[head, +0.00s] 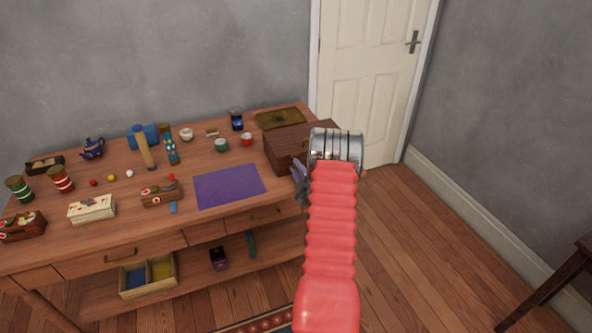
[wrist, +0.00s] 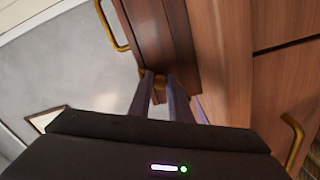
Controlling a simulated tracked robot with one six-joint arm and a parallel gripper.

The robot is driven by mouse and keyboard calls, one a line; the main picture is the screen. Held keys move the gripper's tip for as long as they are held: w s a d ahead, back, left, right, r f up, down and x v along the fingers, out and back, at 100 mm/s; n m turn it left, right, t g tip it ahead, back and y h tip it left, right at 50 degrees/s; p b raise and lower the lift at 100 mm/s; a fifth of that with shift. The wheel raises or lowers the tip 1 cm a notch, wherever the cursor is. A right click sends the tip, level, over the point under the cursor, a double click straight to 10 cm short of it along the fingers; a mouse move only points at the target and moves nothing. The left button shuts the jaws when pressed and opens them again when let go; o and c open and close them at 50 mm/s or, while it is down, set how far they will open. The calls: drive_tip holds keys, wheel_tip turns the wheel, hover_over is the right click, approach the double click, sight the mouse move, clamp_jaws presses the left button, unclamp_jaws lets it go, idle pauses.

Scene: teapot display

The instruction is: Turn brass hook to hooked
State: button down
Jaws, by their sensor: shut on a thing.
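The brass hook (wrist: 152,80) is a small brass piece on the dark wooden box, seen in the wrist view between my fingertips. My gripper (wrist: 160,77) is shut on it. The wooden box (head: 285,142) stands at the right end of the table, and its dark side also fills the top middle of the wrist view (wrist: 165,32). In the head view my gripper (head: 299,181) shows only in part beside the box, and my arm hides the rest and the hook. The fingers cover part of the hook, so I cannot tell its exact turn.
The wooden table (head: 130,225) holds a purple mat (head: 229,185), a blue teapot (head: 93,148), a hammer (head: 144,148) and several cups and small boxes. A brass box handle (wrist: 112,27) and a brass drawer handle (wrist: 292,140) are near my gripper. Open floor lies right of the table.

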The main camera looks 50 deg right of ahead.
drive_tip(key=shift+w+a+f+n, duration=0.15)
drive_tip(key=shift+w+a+n, duration=0.05)
drive_tip(key=shift+a+n, duration=0.1)
drive_tip(key=c, duration=1.9)
unclamp_jaws()
drive_tip(key=shift+o, duration=1.3)
drive_tip(key=shift+s+d, duration=0.1)
drive_tip(key=shift+d, duration=0.1)
drive_tip(key=v, duration=1.4)
